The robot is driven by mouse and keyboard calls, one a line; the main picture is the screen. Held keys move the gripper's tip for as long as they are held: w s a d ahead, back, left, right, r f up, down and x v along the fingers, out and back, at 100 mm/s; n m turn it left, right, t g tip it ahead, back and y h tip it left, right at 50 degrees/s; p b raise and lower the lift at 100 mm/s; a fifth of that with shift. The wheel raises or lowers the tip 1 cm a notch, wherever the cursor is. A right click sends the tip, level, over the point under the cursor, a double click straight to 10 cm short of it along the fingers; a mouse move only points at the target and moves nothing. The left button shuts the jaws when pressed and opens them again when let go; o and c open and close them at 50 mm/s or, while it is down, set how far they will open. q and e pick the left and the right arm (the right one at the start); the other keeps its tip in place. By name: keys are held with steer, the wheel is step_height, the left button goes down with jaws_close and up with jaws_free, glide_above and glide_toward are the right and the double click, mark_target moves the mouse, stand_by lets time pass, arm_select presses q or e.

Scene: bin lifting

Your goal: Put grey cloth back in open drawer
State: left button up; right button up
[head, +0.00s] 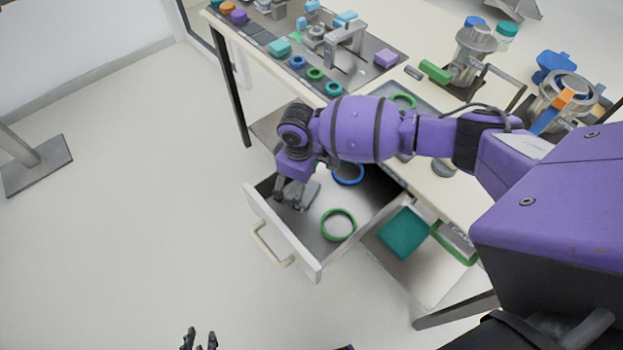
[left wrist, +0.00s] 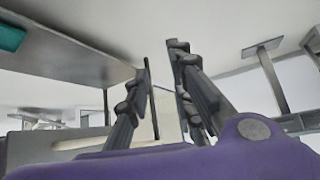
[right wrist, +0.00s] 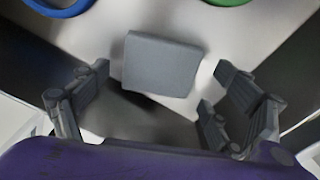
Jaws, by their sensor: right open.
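The grey cloth (right wrist: 162,64), a folded rectangular pad, is in the open drawer (head: 285,240), close to its left inner wall; in the head view the cloth (head: 312,191) is partly hidden by my right gripper (head: 290,198). My right gripper reaches down into the drawer. In the right wrist view the right gripper (right wrist: 160,80) is open, with the cloth between its fingertips in the picture and no finger visibly touching it. My left gripper (head: 200,338) is low at the bottom edge of the head view, away from the drawer; the left wrist view shows its fingers (left wrist: 160,62) apart and empty.
A green ring (head: 338,225) and a blue ring (head: 348,174) also lie in the drawer. A teal bin (head: 403,233) is under the table to the right. The tabletop (head: 440,190) above holds jars, rings and blocks. The floor left of the drawer is clear.

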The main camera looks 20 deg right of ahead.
step_height(320, 180, up, 11)
steer(key=p, duration=0.1)
steer(key=shift+w, duration=0.1)
stand_by(0.4)
stand_by(0.3)
